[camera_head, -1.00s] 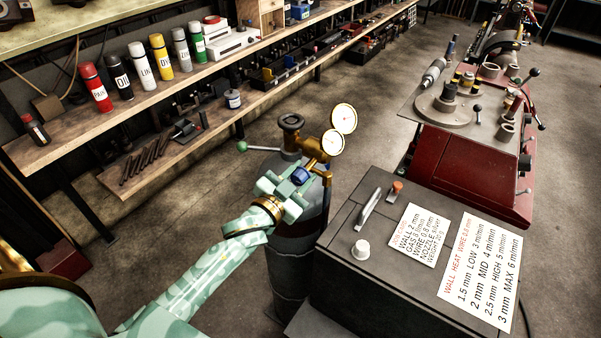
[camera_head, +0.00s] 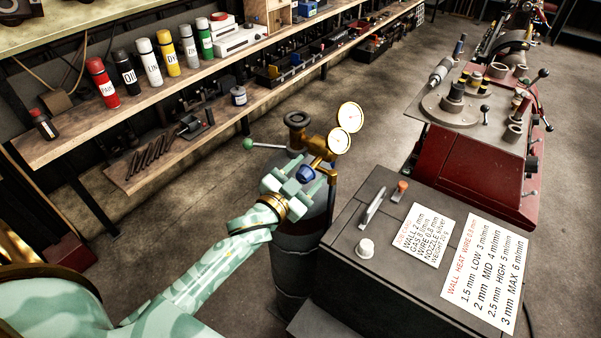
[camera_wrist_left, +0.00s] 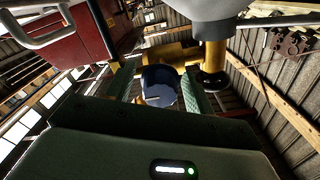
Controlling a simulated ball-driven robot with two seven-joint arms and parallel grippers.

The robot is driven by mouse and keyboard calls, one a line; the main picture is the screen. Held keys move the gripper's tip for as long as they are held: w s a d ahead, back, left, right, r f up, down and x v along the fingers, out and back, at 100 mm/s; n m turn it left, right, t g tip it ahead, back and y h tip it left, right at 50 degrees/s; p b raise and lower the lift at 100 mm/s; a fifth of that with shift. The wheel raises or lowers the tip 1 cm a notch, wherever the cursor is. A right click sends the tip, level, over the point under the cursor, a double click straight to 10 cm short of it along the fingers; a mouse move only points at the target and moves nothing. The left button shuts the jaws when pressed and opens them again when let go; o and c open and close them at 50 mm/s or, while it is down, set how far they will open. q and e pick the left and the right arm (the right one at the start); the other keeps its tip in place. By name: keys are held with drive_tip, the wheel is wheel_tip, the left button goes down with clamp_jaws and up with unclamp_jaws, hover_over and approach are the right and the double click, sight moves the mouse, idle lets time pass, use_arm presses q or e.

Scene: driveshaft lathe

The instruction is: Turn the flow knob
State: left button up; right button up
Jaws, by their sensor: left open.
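The flow knob (camera_head: 306,173) is a small blue knob on the brass regulator (camera_head: 318,160) on top of a grey gas cylinder (camera_head: 302,245). In the left wrist view the knob (camera_wrist_left: 160,86) sits between the two pale green fingers. My left gripper (camera_head: 309,172) is open, with a finger on each side of the knob. The wrist view shows dark gaps beside the knob, but whether a finger touches it I cannot tell. My right gripper is not in view.
Two round gauges (camera_head: 350,117) stand beyond the knob, and a dark valve wheel (camera_head: 297,118) is at the cylinder's top. A dark metal box (camera_head: 345,222) with printed signs stands close on the right. A shelf (camera_head: 170,98) with bottles is at left. A red lathe (camera_head: 465,172) stands behind.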

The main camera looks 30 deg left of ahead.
use_arm(q)
drive_tip(key=s+a+b, duration=0.1)
drive_tip(key=s+a, duration=0.1)
drive_tip(key=s, duration=1.4)
drive_tip(key=shift+a, duration=0.15)
